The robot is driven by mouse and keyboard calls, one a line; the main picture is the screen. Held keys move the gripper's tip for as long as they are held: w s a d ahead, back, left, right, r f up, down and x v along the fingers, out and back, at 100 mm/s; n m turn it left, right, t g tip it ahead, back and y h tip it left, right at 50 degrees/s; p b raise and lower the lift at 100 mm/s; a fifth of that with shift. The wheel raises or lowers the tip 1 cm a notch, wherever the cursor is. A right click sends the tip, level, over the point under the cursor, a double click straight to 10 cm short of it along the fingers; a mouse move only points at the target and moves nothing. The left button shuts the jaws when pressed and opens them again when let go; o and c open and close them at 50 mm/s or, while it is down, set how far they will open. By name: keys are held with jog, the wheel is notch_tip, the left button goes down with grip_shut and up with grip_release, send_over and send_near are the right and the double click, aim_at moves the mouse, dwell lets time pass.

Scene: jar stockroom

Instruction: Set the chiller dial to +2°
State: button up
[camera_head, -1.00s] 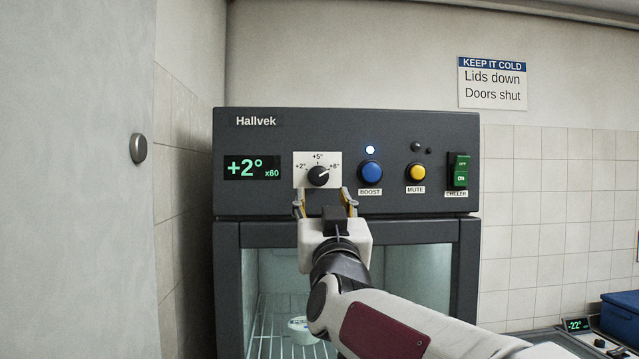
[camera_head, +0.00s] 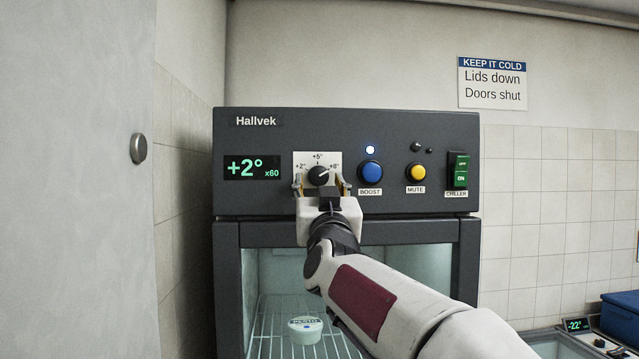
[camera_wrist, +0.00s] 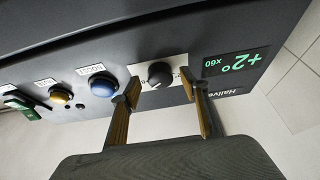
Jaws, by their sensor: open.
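The chiller dial (camera_head: 318,176) is a black knob on a white plate (camera_head: 318,157) marked +2°, +5° and +8°. Its pointer mark is toward the +8° side in the head view. The green display (camera_head: 252,167) left of it reads +2° x60. My gripper (camera_head: 321,184) is open, with one finger on each side just below the dial plate. In the wrist view the dial (camera_wrist: 160,74) stands beyond and between the spread fingers (camera_wrist: 160,95), apparently apart from them. The lower part of the plate is hidden by my gripper in the head view.
Right of the dial on the panel are the blue BOOST button (camera_head: 370,173), the yellow MUTE button (camera_head: 417,173) and the green CHILLER switch (camera_head: 459,170). Below, a white tub (camera_head: 305,329) stands on the wire shelf inside the cabinet. A blue box (camera_head: 620,318) stands far right.

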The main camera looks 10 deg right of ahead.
jog(key=shift+w+r, duration=0.15)
jog(key=shift+w, duration=0.2)
jog(key=shift+c, duration=0.5)
jog(key=c, duration=1)
